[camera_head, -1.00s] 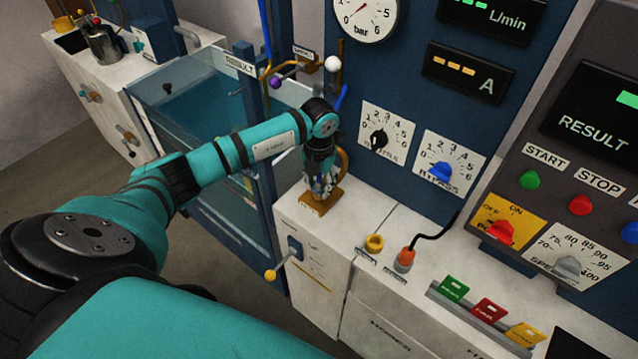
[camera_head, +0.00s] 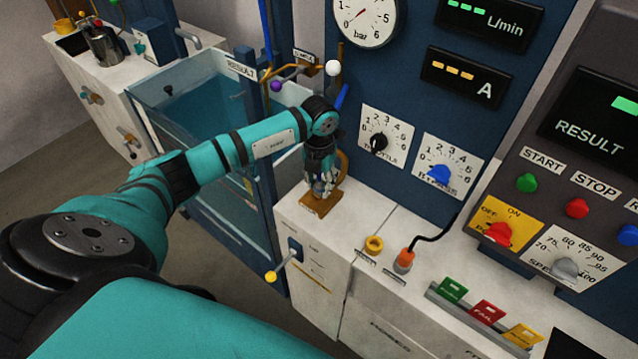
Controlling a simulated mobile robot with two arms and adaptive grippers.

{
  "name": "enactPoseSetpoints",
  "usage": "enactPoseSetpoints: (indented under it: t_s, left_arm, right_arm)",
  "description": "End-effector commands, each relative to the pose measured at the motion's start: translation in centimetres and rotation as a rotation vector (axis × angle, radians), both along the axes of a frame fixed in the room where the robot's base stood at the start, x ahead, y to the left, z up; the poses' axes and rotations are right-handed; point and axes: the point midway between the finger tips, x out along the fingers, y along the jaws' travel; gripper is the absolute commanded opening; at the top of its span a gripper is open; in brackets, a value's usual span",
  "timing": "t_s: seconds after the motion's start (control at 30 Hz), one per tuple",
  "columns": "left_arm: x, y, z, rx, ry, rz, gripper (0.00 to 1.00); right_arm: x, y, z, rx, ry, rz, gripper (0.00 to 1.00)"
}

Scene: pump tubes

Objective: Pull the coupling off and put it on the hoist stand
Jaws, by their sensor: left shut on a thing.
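My left gripper (camera_head: 321,182) points down at an ochre-brown stand (camera_head: 314,206) on the white bench, at the foot of the blue panel. The stand has a flat base and a curved upright behind the fingers. The gripper is shut on a small grey-blue piece, apparently the coupling, low between the fingers just above the base. The fingers hide most of it, and I cannot tell whether it touches the base. My right gripper is not in view.
A yellow ring (camera_head: 374,244) and an orange plug (camera_head: 403,260) with a black cable stand to the right. A yellow-tipped lever (camera_head: 271,277) sticks out of the bench front. A glass-sided water tank (camera_head: 190,110) is on the left.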

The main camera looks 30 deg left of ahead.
Motion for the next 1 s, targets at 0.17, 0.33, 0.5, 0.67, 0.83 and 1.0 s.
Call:
enactPoseSetpoints:
  t_s: [0.17,0.33,0.5,0.67,0.83,1.0]
  left_arm:
    - [0.0,0.0,0.0,0.001,0.001,0.000,0.00]
    - [-0.1,0.0,0.0,0.001,0.002,0.000,0.00]
    - [-0.1,0.0,0.7,0.001,0.002,0.000,0.00]
    - [0.0,0.0,1.5,0.001,0.001,0.000,0.00]
    - [-0.1,0.1,2.4,0.002,0.001,0.000,0.00]
    - [-0.1,0.1,3.2,0.002,0.001,0.000,0.00]
  right_arm:
    - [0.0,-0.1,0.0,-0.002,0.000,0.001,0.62]
    - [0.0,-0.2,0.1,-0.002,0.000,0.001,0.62]
    - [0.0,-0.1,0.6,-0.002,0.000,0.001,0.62]
    - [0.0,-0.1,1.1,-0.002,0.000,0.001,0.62]
    - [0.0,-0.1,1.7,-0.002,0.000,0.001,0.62]
    - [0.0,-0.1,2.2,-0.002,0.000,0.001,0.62]
